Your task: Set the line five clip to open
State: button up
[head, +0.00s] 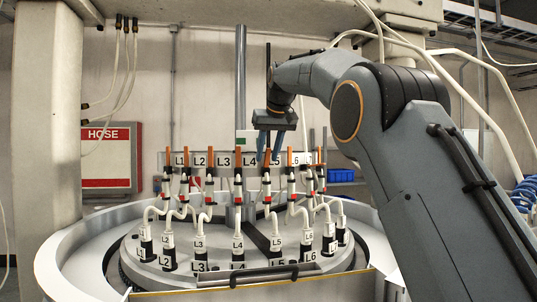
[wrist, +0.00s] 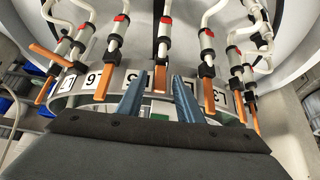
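The line five clip (head: 267,185) is a slim white and black fitting with a red mark and an upright orange lever, under the L5 plate. Its hose runs down to a socket labelled L5 (head: 278,243). In the wrist view the orange lever (wrist: 160,78) beside the partly hidden 5 label stands between my blue fingers. My gripper (head: 270,150) is above the ring of clips, seen from behind. In the wrist view my gripper (wrist: 159,82) is open, with a visible gap on each side of the lever. Whether the fingers reach lever depth is hard to tell.
Similar clips stand close on both sides, such as the L6 lever (wrist: 103,83) and the L4 lever (wrist: 209,95). The curved label plate (head: 205,159) runs behind them. A grey post (head: 240,85) rises behind the ring. The round machine rim (head: 75,265) surrounds everything.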

jog(key=b+v, duration=0.1)
jog(key=v, duration=0.6)
jog(key=shift+s+r+b, duration=0.15)
jog(key=shift+r+b, duration=0.15)
jog(key=shift+b, duration=0.05)
jog(key=shift+d, duration=0.1)
